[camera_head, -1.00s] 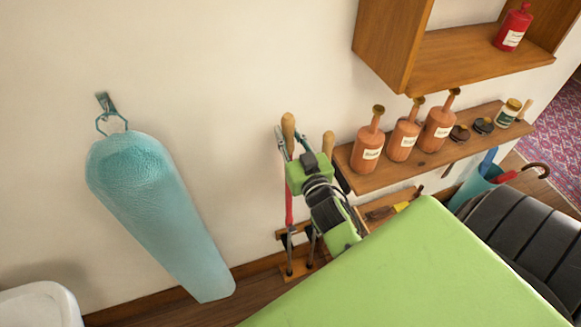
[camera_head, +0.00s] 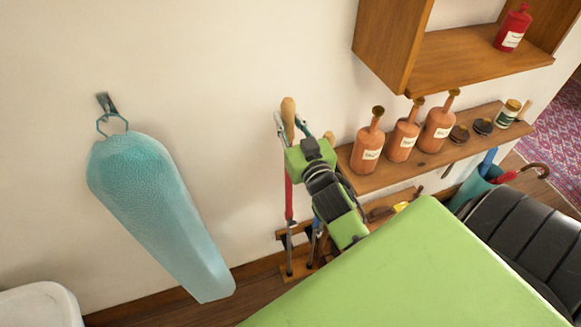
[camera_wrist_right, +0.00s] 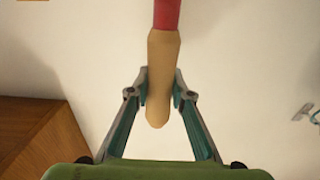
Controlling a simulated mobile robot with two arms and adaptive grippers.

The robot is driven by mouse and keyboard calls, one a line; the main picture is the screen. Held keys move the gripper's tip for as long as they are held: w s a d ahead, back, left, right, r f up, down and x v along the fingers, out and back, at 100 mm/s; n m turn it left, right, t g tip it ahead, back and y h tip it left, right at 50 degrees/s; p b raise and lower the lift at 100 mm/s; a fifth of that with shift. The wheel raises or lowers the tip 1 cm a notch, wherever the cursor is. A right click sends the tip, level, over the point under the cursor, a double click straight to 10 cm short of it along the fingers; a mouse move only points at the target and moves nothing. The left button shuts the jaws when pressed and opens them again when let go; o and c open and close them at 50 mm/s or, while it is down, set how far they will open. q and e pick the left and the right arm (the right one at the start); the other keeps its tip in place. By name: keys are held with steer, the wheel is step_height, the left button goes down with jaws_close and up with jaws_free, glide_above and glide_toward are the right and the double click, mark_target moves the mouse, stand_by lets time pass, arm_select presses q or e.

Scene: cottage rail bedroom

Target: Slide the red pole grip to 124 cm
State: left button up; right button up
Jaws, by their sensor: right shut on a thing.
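The red pole (camera_head: 288,196) stands upright near the wall in the head view, with its tan grip (camera_head: 288,106) at the top. My right gripper (camera_head: 291,130) is shut on the grip, one finger on each side. In the right wrist view the tan grip (camera_wrist_right: 163,60) lies between the fingertips (camera_wrist_right: 165,88), with a red section (camera_wrist_right: 166,14) beyond it. A second pole with a tan grip (camera_head: 329,137) is mostly hidden behind my gripper. I cannot read any length marks. My left gripper is not in view.
A wooden rack (camera_head: 298,270) stands at the poles' feet. Just right, a wall shelf (camera_head: 390,165) holds several bottles and jars, under a wooden cabinet (camera_head: 385,45). A teal padded item (camera_head: 160,215) hangs at left. Bare wall lies between it and the poles.

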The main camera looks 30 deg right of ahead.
mark_target(291, 113)
steer(key=shift+r, duration=2.15)
steer(key=o, duration=1.3)
steer(key=shift+s+f, duration=0.1)
steer(key=shift+s+a+f, duration=0.1)
steer(key=shift+s+a, duration=0.05)
steer(key=shift+s, duration=0.4)
steer(key=v, duration=0.8)
steer(key=shift+s+a, duration=0.15)
steer(key=shift+s, duration=0.2)
